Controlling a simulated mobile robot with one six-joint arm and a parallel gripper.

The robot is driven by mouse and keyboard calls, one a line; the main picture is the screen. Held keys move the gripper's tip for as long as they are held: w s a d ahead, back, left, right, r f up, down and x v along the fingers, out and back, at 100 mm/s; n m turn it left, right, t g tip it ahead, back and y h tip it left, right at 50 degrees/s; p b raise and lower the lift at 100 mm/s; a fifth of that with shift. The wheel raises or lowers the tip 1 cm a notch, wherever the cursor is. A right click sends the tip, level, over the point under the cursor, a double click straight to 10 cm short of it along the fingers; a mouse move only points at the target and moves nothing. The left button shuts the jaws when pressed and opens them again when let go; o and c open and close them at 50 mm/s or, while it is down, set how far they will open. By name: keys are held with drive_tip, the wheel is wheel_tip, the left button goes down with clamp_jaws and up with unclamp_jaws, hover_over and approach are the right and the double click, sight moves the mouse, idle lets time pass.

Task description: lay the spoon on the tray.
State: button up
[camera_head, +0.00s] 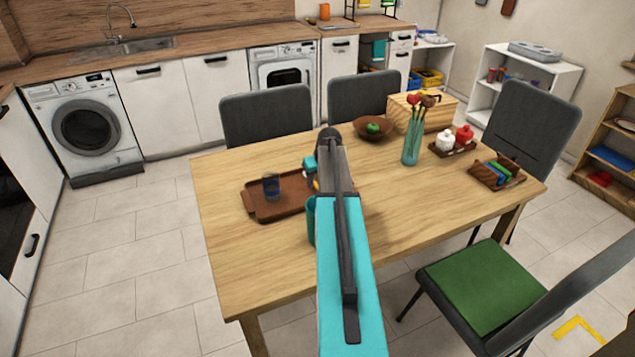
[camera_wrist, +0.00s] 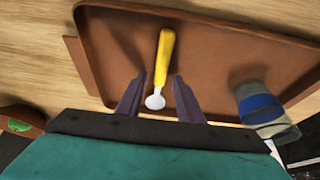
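The spoon (camera_wrist: 164,60), with a yellow handle and a pale bowl, is over the brown tray in the wrist view and appears to lie on it. A bit of its yellow (camera_head: 316,185) shows beside my arm in the head view. The tray (camera_wrist: 100,60) lies on the table; its left part (camera_head: 258,211) shows in the head view, and my arm hides its right end. My gripper (camera_wrist: 159,76) is over the tray with its fingers apart, one on each side of the spoon, with gaps between them and it.
A wooden bowl (camera_head: 372,126), teal vase (camera_head: 411,146), jars (camera_head: 464,136) and a rack (camera_head: 497,173) stand farther right. The table's front is clear.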

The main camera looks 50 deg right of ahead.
drive_tip(key=b+v, duration=0.1)
drive_tip(key=v, duration=1)
drive_tip(key=shift+r+b, duration=0.3)
drive_tip(key=shift+b, duration=0.05)
drive_tip(key=shift+s, duration=0.15)
idle(0.5)
